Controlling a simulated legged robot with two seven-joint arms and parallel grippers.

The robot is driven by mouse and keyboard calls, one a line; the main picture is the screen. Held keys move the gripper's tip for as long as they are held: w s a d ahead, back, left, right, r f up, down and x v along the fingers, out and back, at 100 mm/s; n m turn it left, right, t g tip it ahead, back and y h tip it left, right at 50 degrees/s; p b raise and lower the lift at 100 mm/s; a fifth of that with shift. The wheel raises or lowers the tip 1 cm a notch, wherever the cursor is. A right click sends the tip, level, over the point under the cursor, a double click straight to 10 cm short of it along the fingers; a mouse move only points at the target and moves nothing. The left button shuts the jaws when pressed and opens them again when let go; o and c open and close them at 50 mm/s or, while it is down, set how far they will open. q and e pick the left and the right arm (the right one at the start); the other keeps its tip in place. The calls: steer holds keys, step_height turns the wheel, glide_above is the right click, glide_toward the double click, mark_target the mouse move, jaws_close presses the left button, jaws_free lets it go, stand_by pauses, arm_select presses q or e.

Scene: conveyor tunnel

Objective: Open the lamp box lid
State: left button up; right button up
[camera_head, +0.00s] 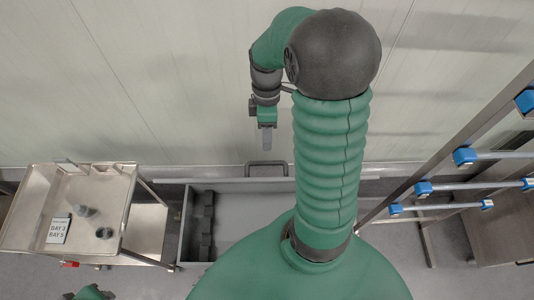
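The lamp box, a long grey box (186,232), stands on the floor at lower centre. Its top shows open at the left, with a bare grey interior and dark notched holders (207,225) inside. A dark loop handle (265,164) stands at its far edge, by a thin pale strip (230,185) that may be the lid seen nearly edge-on. My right gripper (266,142) points down, beyond the handle in the picture and apart from it, with nothing seen in it. Its fingers overlap, so their opening is unclear. My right arm hides the box's right part. My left gripper is out of view.
A metal cart (128,205) at left carries a small sign (59,229), a dark cup (104,232) and small items. At right, a slanted rack (437,168) holds tubes with blue ends (464,156). A pale panelled wall (150,80) closes off the back.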

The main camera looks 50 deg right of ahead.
mark_target(267, 162)
steer(key=f, duration=0.3)
steer(key=s+a+f, duration=0.1)
steer(key=f, duration=0.2)
steer(key=f+p, duration=0.1)
steer(key=f, duration=0.2)
steer(key=shift+s+a+f, duration=0.15)
steer(key=shift+a, duration=0.1)
steer(key=shift+c, duration=0.4)
steer(key=shift+d, duration=0.1)
steer(key=c, duration=0.7)
jaws_close()
